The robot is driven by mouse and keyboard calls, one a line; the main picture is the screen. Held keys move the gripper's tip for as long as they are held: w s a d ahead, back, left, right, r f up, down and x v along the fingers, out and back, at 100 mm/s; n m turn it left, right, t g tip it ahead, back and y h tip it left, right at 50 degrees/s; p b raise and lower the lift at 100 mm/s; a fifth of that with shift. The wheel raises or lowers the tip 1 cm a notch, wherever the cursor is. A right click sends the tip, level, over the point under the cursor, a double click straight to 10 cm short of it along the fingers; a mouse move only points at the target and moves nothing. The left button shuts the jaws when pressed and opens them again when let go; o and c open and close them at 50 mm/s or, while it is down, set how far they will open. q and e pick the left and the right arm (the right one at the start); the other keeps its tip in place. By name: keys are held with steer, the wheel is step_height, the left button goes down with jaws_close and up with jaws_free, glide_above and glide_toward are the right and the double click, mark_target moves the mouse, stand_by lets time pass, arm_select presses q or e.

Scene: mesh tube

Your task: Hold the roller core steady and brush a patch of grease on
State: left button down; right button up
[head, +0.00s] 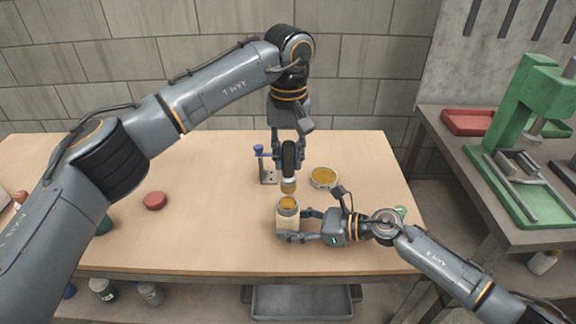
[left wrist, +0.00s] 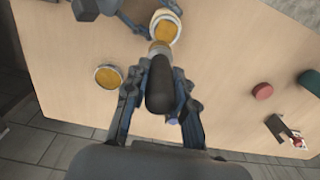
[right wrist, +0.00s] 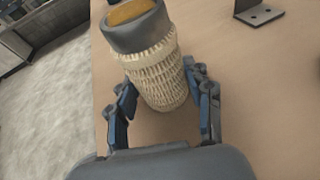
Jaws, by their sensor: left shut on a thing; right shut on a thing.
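The roller core (head: 287,219) is a pale woven mesh tube with a grey collar and amber grease on its top end. It stands upright near the table's front edge. My right gripper (head: 302,226) is shut around its sides; the right wrist view shows the mesh (right wrist: 155,75) between both fingers. My left gripper (head: 288,158) is shut on the dark handle of a brush, which also shows in the left wrist view (left wrist: 160,85). The brush's amber tip (head: 288,186) points down just above the core's top. I cannot tell whether the tip touches it.
A round tin of amber grease (head: 324,178) stands behind and right of the core. A red round lid (head: 155,200) lies at left. A green press (head: 525,130) stands on the right-hand bench.

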mark_target(289, 142)
arm_select(q)
steer(key=shift+r, duration=3.25)
arm_select(e)
steer(key=o, duration=0.9)
steer(key=shift+o, duration=0.2)
steer(key=v, duration=1.2)
steer(key=shift+s, duration=0.1)
